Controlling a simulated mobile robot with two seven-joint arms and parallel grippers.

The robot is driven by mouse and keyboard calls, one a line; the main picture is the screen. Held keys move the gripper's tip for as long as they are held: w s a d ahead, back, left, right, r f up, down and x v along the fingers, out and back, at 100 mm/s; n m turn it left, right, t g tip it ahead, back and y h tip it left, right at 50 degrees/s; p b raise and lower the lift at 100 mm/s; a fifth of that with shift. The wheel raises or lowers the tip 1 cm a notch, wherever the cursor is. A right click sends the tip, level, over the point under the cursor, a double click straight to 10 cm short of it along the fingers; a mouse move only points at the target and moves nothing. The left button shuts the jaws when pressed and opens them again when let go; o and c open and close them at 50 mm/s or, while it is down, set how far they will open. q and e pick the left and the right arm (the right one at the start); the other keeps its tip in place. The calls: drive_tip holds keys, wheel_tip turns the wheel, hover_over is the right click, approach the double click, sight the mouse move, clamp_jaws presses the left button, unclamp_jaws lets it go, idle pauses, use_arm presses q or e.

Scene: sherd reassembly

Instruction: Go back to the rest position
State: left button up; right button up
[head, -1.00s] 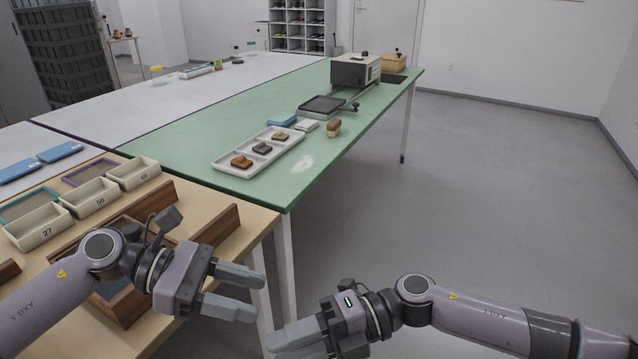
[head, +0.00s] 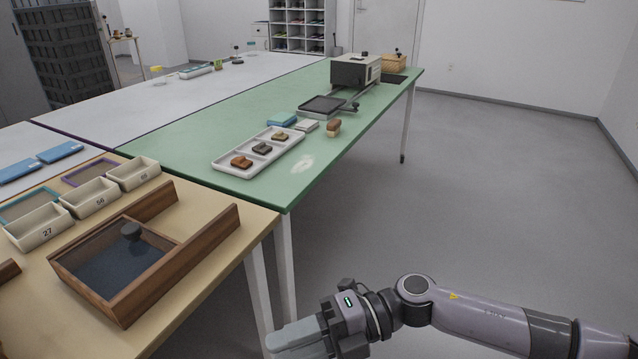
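My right gripper (head: 296,340) is at the bottom middle of the head view, over the floor in front of the tables. It is empty as far as I can see, and its fingers overlap at the frame's lower edge, so their gap is unclear. My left arm and gripper are out of the head view. A white tray (head: 228,163) with several sherds in its compartments sits on the green table (head: 215,130). A wooden frame box (head: 200,250) with a dark panel and a round knob stands on the near wooden table.
The floor (head: 480,200) to the right is clear.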

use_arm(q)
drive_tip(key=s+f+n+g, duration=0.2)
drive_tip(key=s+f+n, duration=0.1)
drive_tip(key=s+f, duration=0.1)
use_arm(e)
drive_tip(key=a+r+m+t+y, duration=0.3)
drive_tip(key=m+t+y, duration=0.2)
drive_tip(key=m+t, duration=0.35)
drive_tip(key=w+d+f+m+t+h, duration=0.1)
drive_tip(key=d+f+m+t+h, duration=0.55)
drive_tip(key=m, duration=0.45)
drive_tip(key=w+d+f+m+t+h, duration=0.2)
drive_tip(key=d+f+m+t+h, duration=0.35)
drive_tip(key=d+m, duration=0.55)
drive_tip(key=s+d+f+m+g+h, duration=0.55)
drive_tip(key=s+d+f, duration=0.25)
drive_tip(key=s+f, duration=0.2)
use_arm(q)
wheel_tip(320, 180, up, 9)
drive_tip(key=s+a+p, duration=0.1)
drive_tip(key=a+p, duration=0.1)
drive_tip(key=p, duration=0.9)
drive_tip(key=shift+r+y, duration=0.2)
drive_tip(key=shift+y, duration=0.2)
use_arm(e)
wheel_tip(320, 180, up, 9)
drive_tip(key=d, duration=0.1)
drive_tip(key=shift+s+d+r+h, duration=0.15)
drive_tip(key=shift+s+d+h, duration=0.1)
drive_tip(key=shift+h, duration=0.2)
